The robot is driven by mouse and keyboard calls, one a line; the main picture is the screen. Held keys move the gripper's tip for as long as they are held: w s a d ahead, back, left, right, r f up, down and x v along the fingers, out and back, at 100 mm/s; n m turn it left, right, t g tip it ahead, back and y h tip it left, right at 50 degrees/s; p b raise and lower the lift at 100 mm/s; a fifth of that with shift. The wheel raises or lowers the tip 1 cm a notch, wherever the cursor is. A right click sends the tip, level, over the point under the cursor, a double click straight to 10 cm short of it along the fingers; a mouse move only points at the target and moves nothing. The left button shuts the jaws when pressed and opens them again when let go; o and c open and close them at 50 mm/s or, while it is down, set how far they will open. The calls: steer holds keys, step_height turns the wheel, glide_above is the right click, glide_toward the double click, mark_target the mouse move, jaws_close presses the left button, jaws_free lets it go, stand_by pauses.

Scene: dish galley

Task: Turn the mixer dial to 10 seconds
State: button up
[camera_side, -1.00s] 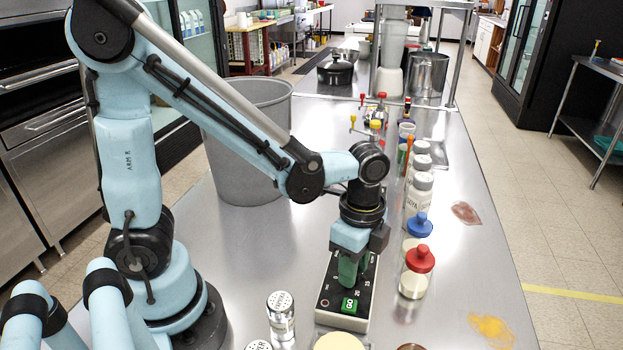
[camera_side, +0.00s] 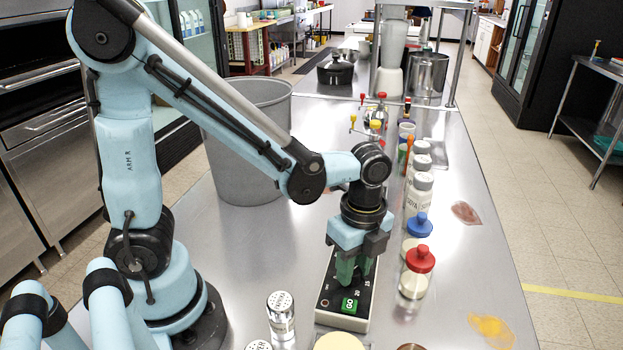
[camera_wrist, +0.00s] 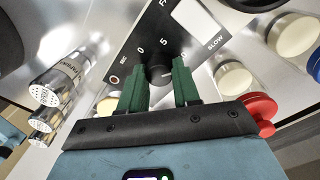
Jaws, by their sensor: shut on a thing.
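The mixer's control box (camera_side: 325,290) is a dark panel with a pale rim on the steel counter. Its black dial (camera_wrist: 159,73) shows between my gripper's green fingers in the wrist view. The numbers 0 and 5 are readable beside it; the number after 5 is partly covered by the right finger. A thin light mark on the dial seems to point right, towards that number, but I cannot read it exactly. My gripper (camera_wrist: 158,82) is shut on the dial from above. In the side view the fingers hide the dial.
A green GO button (camera_side: 349,304) is at the panel's near end. A white switch plate (camera_wrist: 194,24) lies by the word SLOW. Lidded jars (camera_side: 418,262) stand close on the right, a metal shaker (camera_side: 281,318) front left. A grey bin (camera_side: 245,150) stands behind.

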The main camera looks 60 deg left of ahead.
mark_target(356, 269)
steer(key=o, duration=1.1)
steer(key=shift+c, duration=0.2)
steer(key=shift+r, duration=0.1)
step_height(356, 269, up, 12)
steer(key=shift+w, duration=0.25)
